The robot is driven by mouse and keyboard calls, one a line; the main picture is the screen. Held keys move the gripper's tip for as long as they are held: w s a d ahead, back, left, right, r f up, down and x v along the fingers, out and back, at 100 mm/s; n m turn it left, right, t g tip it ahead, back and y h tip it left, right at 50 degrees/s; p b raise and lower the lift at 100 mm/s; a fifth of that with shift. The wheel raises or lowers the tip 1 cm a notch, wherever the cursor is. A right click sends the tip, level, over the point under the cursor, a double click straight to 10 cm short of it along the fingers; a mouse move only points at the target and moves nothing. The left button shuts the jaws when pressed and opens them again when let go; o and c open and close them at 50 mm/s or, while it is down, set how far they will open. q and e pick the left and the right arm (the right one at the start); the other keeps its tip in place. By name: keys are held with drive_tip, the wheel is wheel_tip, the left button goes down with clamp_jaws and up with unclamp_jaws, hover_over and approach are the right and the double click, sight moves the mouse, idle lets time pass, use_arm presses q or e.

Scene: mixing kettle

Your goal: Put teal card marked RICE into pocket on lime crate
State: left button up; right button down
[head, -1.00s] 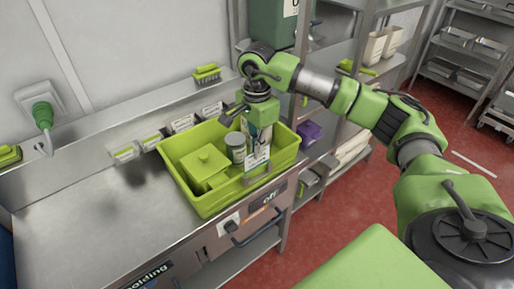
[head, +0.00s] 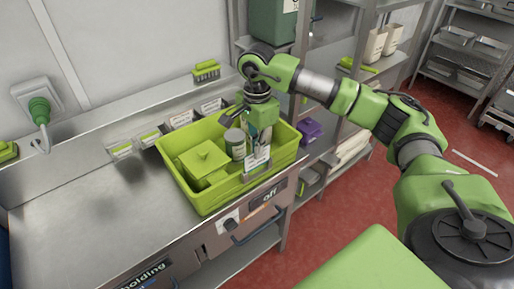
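The lime crate (head: 215,198) stands on the steel counter with a lidded lime box (head: 204,162) and a grey-lidded tin (head: 235,143) inside. A pale card (head: 257,158) with small dark print is upright at the crate's front right wall. A greyish pocket (head: 264,173) seems to sit at its lower edge; I cannot tell whether the card is inside it. The print is too small to read, and little teal shows. My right gripper (head: 259,143) points down directly above the card. Its fingertips are unclear, so its grip cannot be told. My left gripper is out of view.
Several small labelled bins (head: 181,119) line the back of the counter. A lime brush (head: 206,71) rests on the ledge. The counter left of the crate (head: 85,215) is clear.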

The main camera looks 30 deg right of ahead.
sight(257, 168)
drive_tip(key=shift+f+b, duration=0.95)
drive_tip(key=shift+f, duration=0.35)
drive_tip(key=shift+f, duration=0.2)
drive_tip(key=c, duration=1.7)
unclamp_jaws()
drive_tip(key=shift+r, duration=0.1)
drive_tip(key=shift+r+p, duration=1.9)
drive_tip(key=shift+r, duration=1.6)
drive_tip(key=shift+a+f, duration=0.1)
